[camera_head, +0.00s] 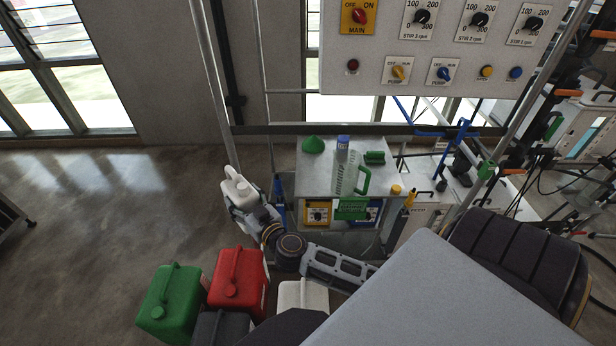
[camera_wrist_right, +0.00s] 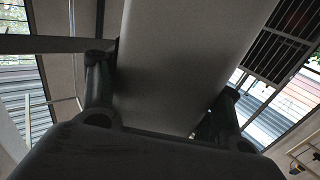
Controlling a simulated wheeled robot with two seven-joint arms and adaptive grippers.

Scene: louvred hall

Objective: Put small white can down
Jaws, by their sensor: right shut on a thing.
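The small white can (camera_head: 238,188) is held up in the middle of the head view, left of the metal cart. My right gripper (camera_head: 241,201) is shut on it from below in the picture. In the right wrist view the can is a pale wide surface (camera_wrist_right: 185,60) between the two dark fingers of my right gripper (camera_wrist_right: 165,85), and it fills the middle of that view. The can's lower part is hidden by the gripper. My left gripper is in neither view.
Below stand a green can (camera_head: 171,300), a red can (camera_head: 238,280), a dark grey can (camera_head: 221,328) and a larger white can (camera_head: 303,296), partly covered by my arm. A cart top (camera_head: 318,178) holds a funnel, bottle and jug. Open floor (camera_head: 90,215) lies left.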

